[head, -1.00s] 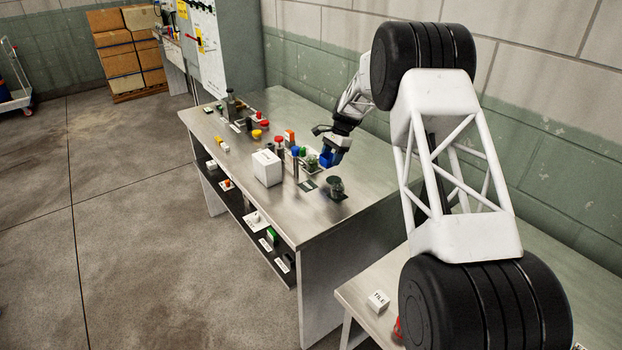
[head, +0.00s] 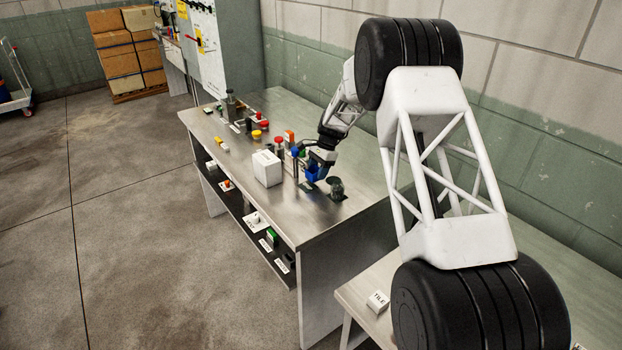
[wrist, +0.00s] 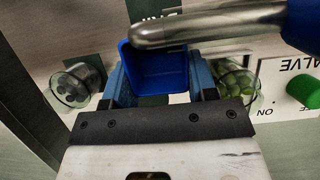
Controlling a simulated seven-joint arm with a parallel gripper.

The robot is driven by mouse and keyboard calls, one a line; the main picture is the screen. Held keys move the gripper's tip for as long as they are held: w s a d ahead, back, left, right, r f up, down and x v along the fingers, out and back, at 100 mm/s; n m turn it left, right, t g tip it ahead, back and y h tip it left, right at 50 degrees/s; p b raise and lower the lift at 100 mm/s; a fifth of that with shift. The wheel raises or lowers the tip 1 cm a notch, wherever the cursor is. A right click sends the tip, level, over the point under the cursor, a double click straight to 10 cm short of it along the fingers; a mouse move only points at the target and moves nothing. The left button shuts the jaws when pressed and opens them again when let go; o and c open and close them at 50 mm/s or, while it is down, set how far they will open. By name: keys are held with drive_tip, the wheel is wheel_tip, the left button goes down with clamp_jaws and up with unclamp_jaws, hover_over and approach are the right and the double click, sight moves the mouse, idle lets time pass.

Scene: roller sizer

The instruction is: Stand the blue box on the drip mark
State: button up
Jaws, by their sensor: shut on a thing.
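The blue box (head: 316,172) is held between the fingers of my gripper (head: 319,160), low over the bench. In the wrist view the open-topped blue box (wrist: 155,75) sits between the two blue fingers of my gripper (wrist: 160,85). A dark green patch, which looks like the drip mark (head: 307,186), lies on the bench just below the box. Part of a dark green patch with lettering (wrist: 150,10) shows at the top of the wrist view. I cannot tell whether the box touches the bench.
A metal post with a blue knob (head: 295,166) stands close left of the box and crosses the wrist view (wrist: 200,27). A glass jar (head: 336,188) stands close right. Another jar with green contents (wrist: 235,80) shows in the wrist view. A white block (head: 267,168) stands further left.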

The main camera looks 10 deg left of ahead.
sight(311, 178)
drive_tip(key=shift+s+a+f, duration=0.95)
drive_tip(key=shift+s+f, duration=0.05)
drive_tip(key=shift+f, duration=0.1)
drive_tip(key=shift+f, duration=0.1)
drive_tip(key=o, duration=1)
drive_tip(key=v, duration=1.2)
